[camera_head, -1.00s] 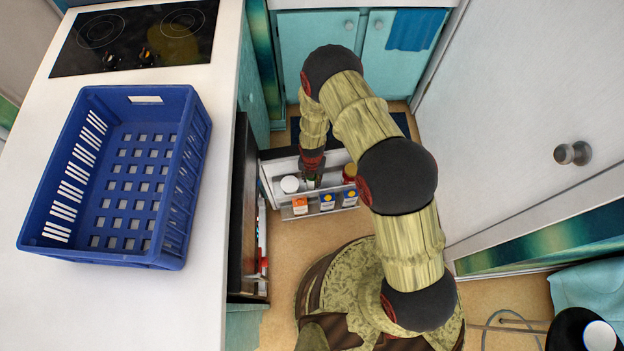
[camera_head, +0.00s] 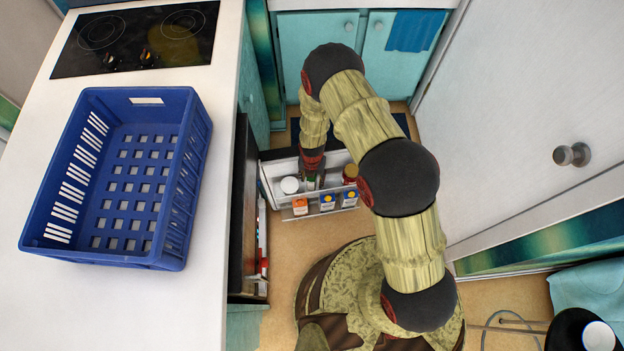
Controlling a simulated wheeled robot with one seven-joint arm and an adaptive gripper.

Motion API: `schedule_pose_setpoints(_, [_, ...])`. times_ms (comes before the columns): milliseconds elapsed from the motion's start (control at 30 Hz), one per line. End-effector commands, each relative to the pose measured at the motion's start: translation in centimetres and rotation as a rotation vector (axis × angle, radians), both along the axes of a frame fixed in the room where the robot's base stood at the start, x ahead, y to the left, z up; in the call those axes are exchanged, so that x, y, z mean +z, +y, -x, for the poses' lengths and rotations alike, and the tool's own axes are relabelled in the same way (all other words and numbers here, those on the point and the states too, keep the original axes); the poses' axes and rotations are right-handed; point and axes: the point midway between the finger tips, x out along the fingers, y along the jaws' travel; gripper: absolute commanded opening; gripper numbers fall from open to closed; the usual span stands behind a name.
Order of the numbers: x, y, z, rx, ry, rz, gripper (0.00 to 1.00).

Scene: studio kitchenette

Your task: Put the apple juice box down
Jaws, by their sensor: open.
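My gripper (camera_head: 312,182) is small in the head view and points down into the white door rack of the open fridge (camera_head: 280,214). It is open, and its fingertips are partly hidden. Several small cartons stand upright along the front of the rack: an orange and white one (camera_head: 300,206), a blue and white one (camera_head: 327,202) and another blue one (camera_head: 349,199). A dark green patch shows between or behind the fingers. I cannot tell which carton is the apple juice box, nor whether the fingers touch anything.
A white round lid (camera_head: 290,185) and a red-lidded jar (camera_head: 350,173) stand in the rack on either side of my gripper. An empty blue crate (camera_head: 178,262) sits on the white counter (camera_head: 203,310) at left. A white door (camera_head: 540,90) bounds the right.

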Motion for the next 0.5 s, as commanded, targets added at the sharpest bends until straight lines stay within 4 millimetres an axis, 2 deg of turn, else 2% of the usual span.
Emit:
schedule_pose_setpoints(33, [1.3,0.0,-0.1,0.0,-0.003,-0.001,0.47])
schedule_pose_setpoints(300, [7.0,0.0,-0.1,0.0,-0.002,0.0,0.47])
schedule_pose_setpoints(500, [9.9,0.0,0.0,0.0,-0.001,0.0,0.47])
